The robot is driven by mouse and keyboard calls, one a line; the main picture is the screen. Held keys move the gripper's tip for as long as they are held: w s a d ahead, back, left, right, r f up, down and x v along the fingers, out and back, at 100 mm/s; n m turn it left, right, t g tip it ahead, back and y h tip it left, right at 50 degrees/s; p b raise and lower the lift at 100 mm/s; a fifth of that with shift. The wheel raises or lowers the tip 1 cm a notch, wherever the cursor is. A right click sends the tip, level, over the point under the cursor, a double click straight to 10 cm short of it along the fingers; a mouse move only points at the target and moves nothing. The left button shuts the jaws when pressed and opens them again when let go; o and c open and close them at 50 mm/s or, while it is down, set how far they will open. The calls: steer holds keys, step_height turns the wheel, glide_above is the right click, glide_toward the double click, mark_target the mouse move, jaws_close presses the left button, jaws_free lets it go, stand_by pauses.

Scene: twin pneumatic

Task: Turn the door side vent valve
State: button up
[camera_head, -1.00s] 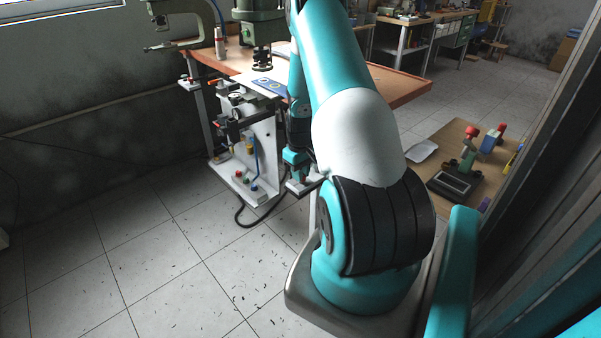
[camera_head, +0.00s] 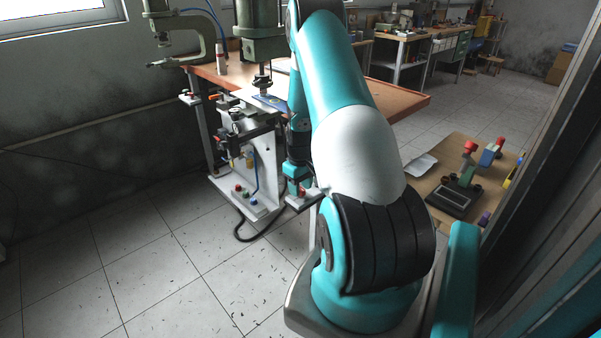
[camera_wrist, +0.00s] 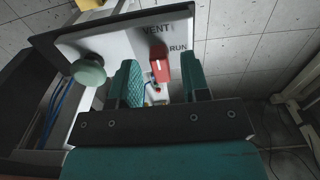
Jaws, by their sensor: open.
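The vent valve has a red handle (camera_wrist: 161,68) with a white mark, on a light panel (camera_wrist: 120,48) in the wrist view. The handle stands upright in that picture, with its upper end below the word VENT and left of RUN. My gripper (camera_wrist: 159,63) is open, its two teal fingers on either side of the handle with gaps showing on both sides. Whether the fingertips reach past the handle is unclear. In the head view my gripper (camera_head: 298,191) is low beside the press stand (camera_head: 266,160), at a small side panel; the red handle is not clear there.
A round green knob (camera_wrist: 90,70) sits left of my fingers on the panel. Blue hoses run below it. In the head view, a workbench (camera_head: 385,99) stands behind the stand, and a low table (camera_head: 437,181) is at right.

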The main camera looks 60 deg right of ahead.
step_height(320, 180, up, 17)
steer(key=shift+b, duration=0.4)
stand_by(0.4)
